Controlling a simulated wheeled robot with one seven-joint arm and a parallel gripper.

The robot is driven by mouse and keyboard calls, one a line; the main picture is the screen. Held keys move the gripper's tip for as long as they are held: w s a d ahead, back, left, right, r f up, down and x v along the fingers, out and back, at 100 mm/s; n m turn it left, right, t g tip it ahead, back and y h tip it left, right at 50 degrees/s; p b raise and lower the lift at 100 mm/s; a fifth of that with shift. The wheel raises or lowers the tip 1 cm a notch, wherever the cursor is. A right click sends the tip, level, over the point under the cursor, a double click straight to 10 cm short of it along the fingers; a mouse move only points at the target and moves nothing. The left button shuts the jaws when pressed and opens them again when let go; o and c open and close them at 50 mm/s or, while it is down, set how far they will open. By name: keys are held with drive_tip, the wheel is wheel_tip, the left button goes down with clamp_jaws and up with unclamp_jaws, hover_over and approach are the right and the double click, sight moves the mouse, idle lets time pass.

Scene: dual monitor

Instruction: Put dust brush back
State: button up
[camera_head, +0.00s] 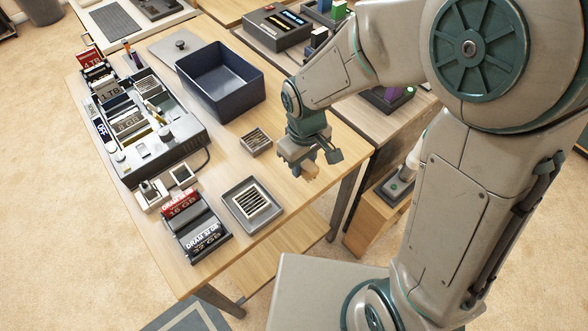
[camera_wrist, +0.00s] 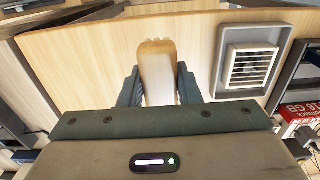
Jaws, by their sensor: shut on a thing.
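My gripper (camera_head: 297,158) is shut on the dust brush, above the right front part of the wooden table (camera_head: 225,262). In the head view only a small tan part of the brush (camera_head: 311,166) shows beside the fingers; the rest is hidden. I cannot tell which object here is the brush's place.
A dark open bin (camera_head: 222,90) stands behind my gripper. A small slotted tray (camera_head: 255,141) and a larger grey tray (camera_head: 252,204) lie to its left. RAM boxes (camera_head: 195,225) and a module console (camera_head: 160,150) stand further left. The table's right edge is close to my gripper.

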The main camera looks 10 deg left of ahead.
sight(293, 178)
drive_tip(key=a+f, duration=0.1)
drive_tip(key=w+a, duration=0.1)
drive_tip(key=shift+w+a+f, duration=0.15)
drive_tip(key=shift+a+f, duration=0.15)
drive_tip(key=shift+f, duration=2.1)
drive_tip(key=shift+f+b, duration=0.25)
drive_tip(key=shift+b, duration=0.1)
drive_tip(key=o, duration=1)
drive_tip(key=shift+r, duration=0.1)
